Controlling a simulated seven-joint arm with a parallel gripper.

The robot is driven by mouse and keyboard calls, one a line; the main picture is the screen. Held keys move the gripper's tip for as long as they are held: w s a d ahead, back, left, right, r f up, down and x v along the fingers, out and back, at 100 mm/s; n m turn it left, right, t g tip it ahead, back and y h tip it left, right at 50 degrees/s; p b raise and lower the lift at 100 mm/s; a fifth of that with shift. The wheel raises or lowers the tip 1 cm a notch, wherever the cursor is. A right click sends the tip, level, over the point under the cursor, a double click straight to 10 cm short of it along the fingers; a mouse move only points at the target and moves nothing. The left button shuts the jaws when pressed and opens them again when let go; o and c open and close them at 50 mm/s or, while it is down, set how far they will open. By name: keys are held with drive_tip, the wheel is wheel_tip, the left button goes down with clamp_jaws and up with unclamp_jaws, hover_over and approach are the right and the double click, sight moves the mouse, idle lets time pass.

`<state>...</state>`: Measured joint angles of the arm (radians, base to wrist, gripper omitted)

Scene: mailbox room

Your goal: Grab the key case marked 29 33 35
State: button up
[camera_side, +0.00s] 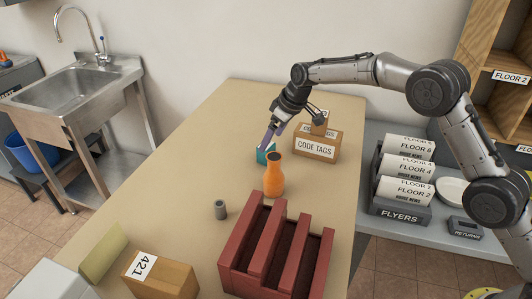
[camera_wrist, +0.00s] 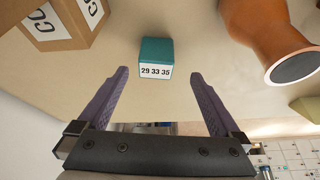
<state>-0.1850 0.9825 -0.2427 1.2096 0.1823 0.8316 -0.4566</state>
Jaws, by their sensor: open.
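The key case (camera_wrist: 156,50) is a small teal box with a white label reading 29 33 35 in the wrist view. It stands on the table, ahead of and between my two fingertips. In the side view the key case (camera_side: 262,157) is partly hidden behind my gripper (camera_side: 266,142). My gripper also shows in the wrist view (camera_wrist: 161,78), with its purple fingers open and nothing between them. From these views I cannot tell the exact gap between the fingertips and the case.
An orange bottle (camera_side: 274,175) stands close to the case. A cardboard CODE TAGS box (camera_side: 317,145) is behind it. A grey cylinder (camera_side: 220,209), a red slotted rack (camera_side: 262,262) and a 421 box (camera_side: 165,276) stand nearer the front. The table's left middle (camera_side: 180,175) is clear.

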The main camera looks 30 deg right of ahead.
sight(270, 146)
drive_tip(key=shift+d+x, duration=0.2)
drive_tip(key=shift+x, duration=1.4)
drive_tip(key=shift+d+x, duration=0.15)
drive_tip(key=shift+x, duration=1.5)
drive_tip(key=shift+s, duration=0.1)
drive_tip(key=c, duration=1.5)
